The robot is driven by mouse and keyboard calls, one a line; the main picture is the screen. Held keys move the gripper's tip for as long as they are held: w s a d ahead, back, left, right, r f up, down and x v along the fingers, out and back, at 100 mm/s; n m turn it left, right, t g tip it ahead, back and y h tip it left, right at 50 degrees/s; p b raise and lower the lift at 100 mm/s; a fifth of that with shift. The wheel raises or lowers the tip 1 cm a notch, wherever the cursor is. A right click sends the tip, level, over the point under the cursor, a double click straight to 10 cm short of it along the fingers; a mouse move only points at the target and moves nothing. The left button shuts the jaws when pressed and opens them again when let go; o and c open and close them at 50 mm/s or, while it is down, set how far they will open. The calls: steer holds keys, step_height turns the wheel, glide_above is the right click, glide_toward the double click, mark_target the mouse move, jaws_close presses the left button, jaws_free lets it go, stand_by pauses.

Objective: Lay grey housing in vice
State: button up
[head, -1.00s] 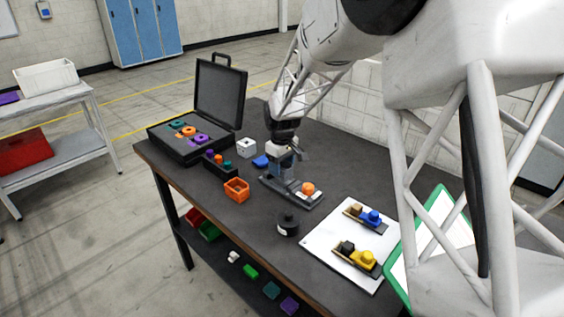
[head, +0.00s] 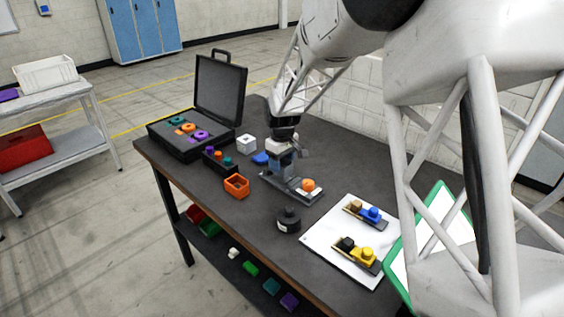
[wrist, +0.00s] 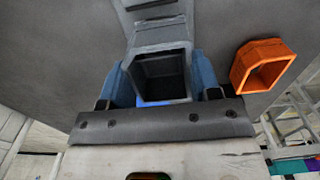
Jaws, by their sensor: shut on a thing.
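The grey housing (wrist: 163,75) is a square, open-topped box between the two blue fingers of my gripper (wrist: 161,82) in the wrist view. The fingers are shut on its sides. In the head view my gripper (head: 282,166) is low over the left end of the dark grey vice (head: 296,190), which has an orange knob (head: 308,185) at its other end. Part of the vice also shows beyond the housing in the wrist view (wrist: 155,13). The arm and fingers mostly hide the housing in the head view; I cannot tell whether it touches the vice bed.
An orange housing (head: 236,187) stands left of the vice, a white one (head: 246,144) and a blue piece (head: 260,158) behind it. A black round container (head: 288,221) stands in front. An open case (head: 190,142) is at the back left, a white board (head: 346,262) at the right.

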steer(key=shift+f, duration=1.55)
stand_by(1.3)
steer(key=o, duration=1.3)
steer(key=shift+r, duration=0.1)
steer(key=shift+r, duration=4.4)
